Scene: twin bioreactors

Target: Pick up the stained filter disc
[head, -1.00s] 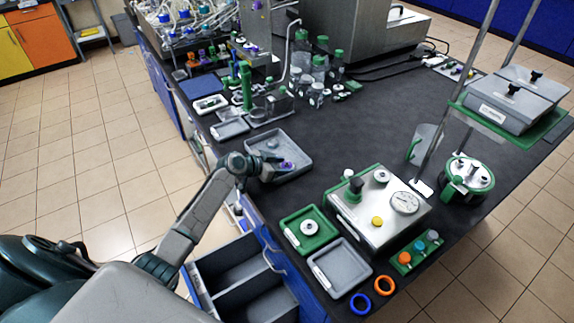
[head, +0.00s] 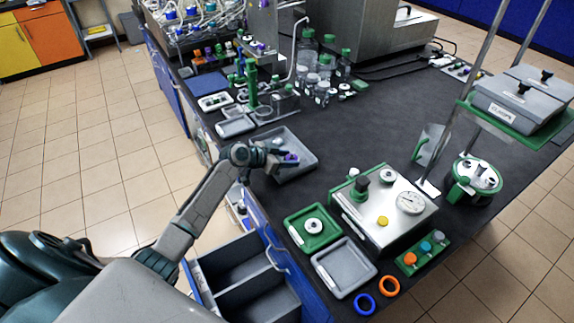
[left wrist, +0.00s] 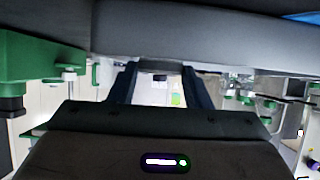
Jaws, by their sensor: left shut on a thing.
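My left gripper (head: 282,159) is over the grey tray (head: 303,171) at the near left edge of the bench. It is shut on a small purple-and-white thing (head: 291,158), which looks like the stained filter disc, at its fingertips. The thing is too small to make out its outline. In the left wrist view the two dark fingers (left wrist: 160,85) stand apart, with a bright background between them; the disc cannot be made out there. My right gripper is not in view.
To the right are a green tray (head: 327,232) with a round white part, an empty grey tray (head: 345,269) and a steel gauge box (head: 388,237). An open drawer (head: 240,278) juts out below. Bottles (head: 322,72) stand behind; the bench middle is clear.

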